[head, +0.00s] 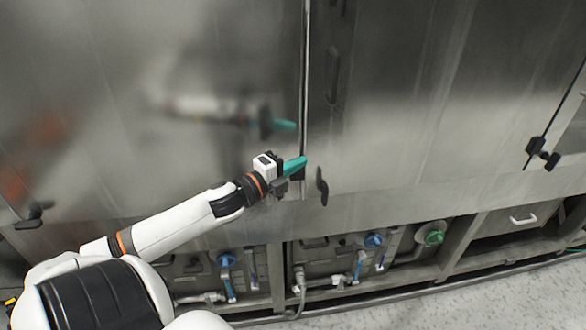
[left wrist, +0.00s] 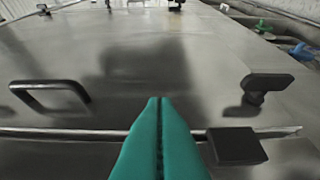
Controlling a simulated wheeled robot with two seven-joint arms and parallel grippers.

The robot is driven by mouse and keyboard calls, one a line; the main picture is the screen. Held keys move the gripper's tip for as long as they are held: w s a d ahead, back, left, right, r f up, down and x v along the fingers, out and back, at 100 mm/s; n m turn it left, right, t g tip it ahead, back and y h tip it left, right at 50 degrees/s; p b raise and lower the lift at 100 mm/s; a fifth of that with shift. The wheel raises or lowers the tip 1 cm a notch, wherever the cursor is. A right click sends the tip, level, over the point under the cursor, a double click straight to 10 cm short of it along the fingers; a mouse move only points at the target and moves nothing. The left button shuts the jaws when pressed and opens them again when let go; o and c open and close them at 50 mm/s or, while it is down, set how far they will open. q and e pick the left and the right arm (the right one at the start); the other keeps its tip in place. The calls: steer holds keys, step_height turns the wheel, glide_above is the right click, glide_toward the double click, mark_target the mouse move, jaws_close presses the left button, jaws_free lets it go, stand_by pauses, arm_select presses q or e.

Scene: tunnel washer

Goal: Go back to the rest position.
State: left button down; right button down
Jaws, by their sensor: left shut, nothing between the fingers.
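My left gripper (head: 295,165) reaches in from the left in the head view, in front of the washer's steel front. Its teal fingers are together and hold nothing; they also fill the lower middle of the left wrist view (left wrist: 160,140). The fingertips are by the upright seam between two steel door panels, near a black latch (head: 321,186). I cannot tell whether they touch the steel. The left wrist view shows a black handle (left wrist: 50,95) and a black latch (left wrist: 262,88) on either side of the fingers. My right gripper is not in view.
The steel washer front (head: 420,90) stands close before me and mirrors my arm. Below it are pipes with blue valves (head: 374,241) and a green valve (head: 434,237). Another black latch (head: 542,150) is at the right. Speckled floor (head: 500,300) lies clear at the lower right.

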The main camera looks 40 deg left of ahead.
arm_select(q)
steer(key=shift+s+a+f, duration=0.1)
steer(key=shift+s+a, duration=0.15)
steer(key=shift+a, duration=0.05)
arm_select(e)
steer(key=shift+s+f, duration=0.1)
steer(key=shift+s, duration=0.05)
